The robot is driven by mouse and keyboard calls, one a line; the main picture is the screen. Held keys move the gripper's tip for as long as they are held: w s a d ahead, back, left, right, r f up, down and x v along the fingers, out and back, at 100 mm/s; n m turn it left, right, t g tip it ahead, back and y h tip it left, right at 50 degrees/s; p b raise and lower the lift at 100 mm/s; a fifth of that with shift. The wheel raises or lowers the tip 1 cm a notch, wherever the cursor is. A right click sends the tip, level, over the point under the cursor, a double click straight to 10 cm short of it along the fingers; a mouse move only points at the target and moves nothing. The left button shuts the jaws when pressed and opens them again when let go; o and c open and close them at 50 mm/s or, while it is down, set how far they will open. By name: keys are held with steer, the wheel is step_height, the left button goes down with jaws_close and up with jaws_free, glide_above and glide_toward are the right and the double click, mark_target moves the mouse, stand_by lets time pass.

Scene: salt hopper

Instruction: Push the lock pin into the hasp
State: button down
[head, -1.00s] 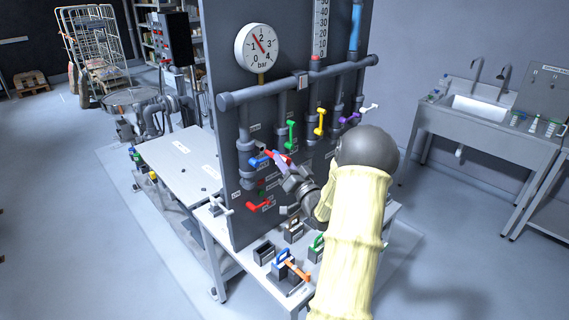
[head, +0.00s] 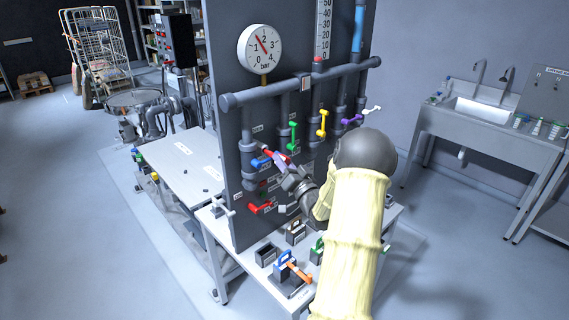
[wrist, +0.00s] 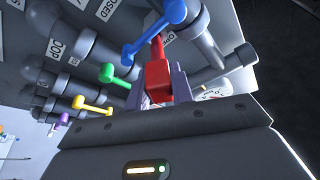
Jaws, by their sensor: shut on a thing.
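The red lock pin (wrist: 158,70) sits between the two fingers of my gripper (wrist: 160,88), which is shut on its wide part. Its thinner end points away from the gripper, close beside the blue valve handle (wrist: 152,28) in the wrist view. I cannot tell if the tip touches anything there. In the head view the red pin (head: 269,153) shows just above the blue handle (head: 261,163), with my gripper (head: 280,162) to its right. I cannot make out the hasp clearly; the blue handle and the pin may hide it.
The grey pipe panel carries green (head: 293,132), yellow (head: 322,124) and purple (head: 351,119) handles, and a red handle (head: 260,208) below. A pressure gauge (head: 260,49) is above. A white table (head: 182,160) is at left.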

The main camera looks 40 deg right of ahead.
steer(key=shift+w+a, duration=0.1)
steer(key=shift+w, duration=1)
stand_by(0.3)
steer(key=c, duration=0.9)
jaws_free()
steer(key=shift+s, duration=0.1)
steer(key=shift+o, duration=1.1)
steer(key=shift+s+a+r, duration=0.1)
steer(key=shift+b, duration=0.3)
